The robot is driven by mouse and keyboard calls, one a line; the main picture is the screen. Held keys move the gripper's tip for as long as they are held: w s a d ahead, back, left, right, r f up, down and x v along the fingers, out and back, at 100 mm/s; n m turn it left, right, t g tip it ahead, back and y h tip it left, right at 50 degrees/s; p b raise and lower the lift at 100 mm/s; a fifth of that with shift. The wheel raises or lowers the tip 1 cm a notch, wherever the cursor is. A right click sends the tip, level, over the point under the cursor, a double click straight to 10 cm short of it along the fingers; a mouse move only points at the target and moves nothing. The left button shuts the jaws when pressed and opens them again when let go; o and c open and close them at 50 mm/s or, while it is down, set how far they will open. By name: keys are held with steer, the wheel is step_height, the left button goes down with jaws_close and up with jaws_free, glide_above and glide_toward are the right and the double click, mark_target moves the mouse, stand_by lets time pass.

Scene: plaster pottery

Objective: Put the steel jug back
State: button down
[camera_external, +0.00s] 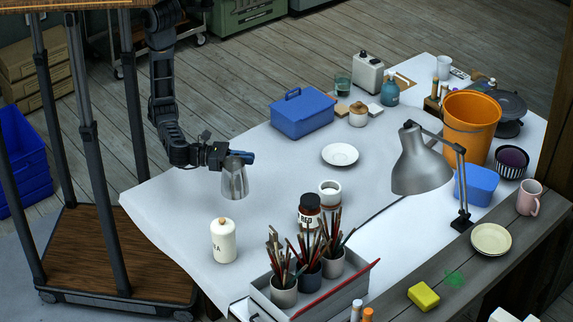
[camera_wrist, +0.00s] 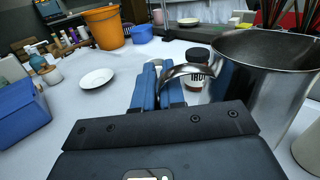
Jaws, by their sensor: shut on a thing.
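The steel jug (camera_external: 234,180) is a shiny metal jug at the left part of the white table. It also shows large at the right of the wrist view (camera_wrist: 262,92), with its open rim up and its handle toward my gripper. My gripper (camera_external: 236,156) has its blue fingers shut on the jug's handle; they also show in the wrist view (camera_wrist: 180,90). The jug looks upright. I cannot tell whether its bottom touches the table or hangs slightly above it.
A white lidded canister (camera_external: 223,242) stands just in front of the jug. A white cup (camera_external: 329,193), a dark-lidded jar (camera_external: 309,211) and brush pots (camera_external: 308,262) stand to the right. A blue toolbox (camera_external: 302,113) and a white plate (camera_external: 340,154) lie behind. Bare tabletop surrounds the plate.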

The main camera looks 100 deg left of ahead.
steer(key=shift+w+a+f+b, duration=0.15)
steer(key=shift+w+a+f, duration=0.95)
steer(key=shift+w+f, duration=0.45)
steer(key=shift+w+a+f+b, duration=0.15)
steer(key=shift+w+a+f, duration=1)
steer(key=shift+f, duration=0.75)
steer(key=shift+w+a+f+b, duration=0.15)
steer(key=shift+w+a+f, duration=0.9)
steer(key=shift+w+f, duration=0.55)
steer(key=shift+s+f, duration=0.15)
steer(key=shift+f, duration=0.1)
steer(key=c, duration=1.2)
jaws_free()
steer(key=shift+r, duration=0.2)
steer(key=shift+s+f, duration=0.15)
steer(key=shift+s, duration=0.2)
steer(key=s+b, duration=0.1)
steer(key=s, duration=1)
steer(key=shift+s+a, duration=0.15)
steer(key=shift+a, duration=0.05)
